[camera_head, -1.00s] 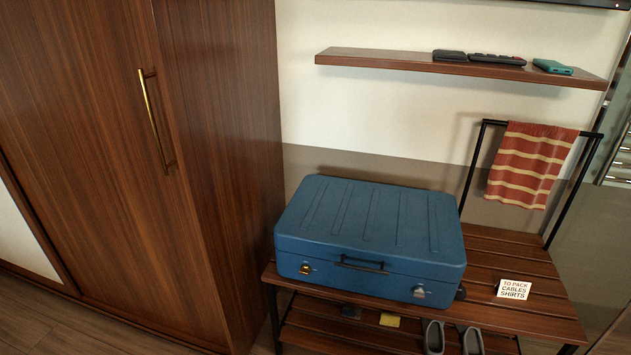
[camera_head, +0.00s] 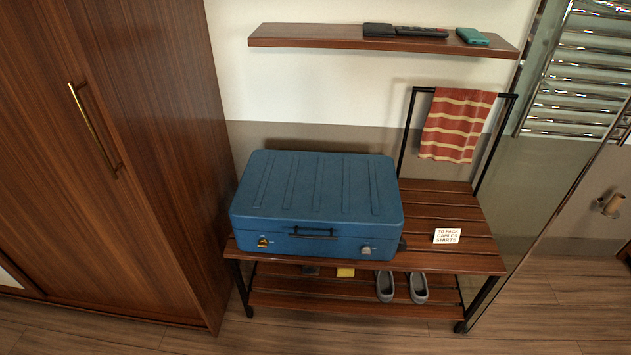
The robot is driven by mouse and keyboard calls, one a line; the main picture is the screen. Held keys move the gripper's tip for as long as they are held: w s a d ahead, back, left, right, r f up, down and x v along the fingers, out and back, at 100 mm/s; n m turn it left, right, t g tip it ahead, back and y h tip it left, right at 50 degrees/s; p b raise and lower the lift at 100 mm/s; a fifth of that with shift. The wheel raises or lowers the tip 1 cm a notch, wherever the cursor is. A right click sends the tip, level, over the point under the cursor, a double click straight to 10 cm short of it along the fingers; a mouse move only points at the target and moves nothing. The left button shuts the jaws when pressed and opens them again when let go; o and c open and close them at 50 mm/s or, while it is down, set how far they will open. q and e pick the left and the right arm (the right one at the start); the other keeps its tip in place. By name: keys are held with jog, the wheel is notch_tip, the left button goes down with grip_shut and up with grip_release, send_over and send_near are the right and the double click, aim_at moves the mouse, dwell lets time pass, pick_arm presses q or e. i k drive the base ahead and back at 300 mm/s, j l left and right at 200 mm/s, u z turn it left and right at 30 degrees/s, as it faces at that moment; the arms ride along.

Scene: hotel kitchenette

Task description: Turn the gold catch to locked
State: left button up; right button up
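A blue suitcase (camera_head: 315,198) lies closed on the slatted wooden luggage bench (camera_head: 470,262). Its front face carries a gold catch (camera_head: 263,242) near the left end and a silver catch (camera_head: 366,250) near the right end. A dark carry handle (camera_head: 312,233) sits between them. The gold catch is too small for me to tell how it is turned. Neither of my grippers shows in the head view.
A wooden wardrobe (camera_head: 150,150) stands close at the suitcase's left. A wall shelf (camera_head: 390,40) hangs above. A striped towel (camera_head: 457,125) hangs on the bench's black rail. A white note card (camera_head: 447,236) lies right of the suitcase. Grey shoes (camera_head: 385,286) sit below; floor in front looks clear.

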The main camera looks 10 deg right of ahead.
aim_at(262, 243)
jog(key=j+z, duration=0.25)
jog(key=z, duration=0.25)
jog(key=j+z, duration=0.35)
jog(key=z, duration=0.15)
jog(key=j+z, duration=0.1)
jog(key=j, duration=0.4)
jog(key=k+j+z, duration=0.1)
jog(key=j, duration=0.4)
jog(key=j+z, duration=0.1)
jog(key=j, duration=0.4)
jog(key=k+j+z, duration=0.1)
jog(key=j, duration=0.35)
jog(key=k+j, duration=0.15)
jog(key=j, duration=0.35)
jog(key=i+z, duration=0.05)
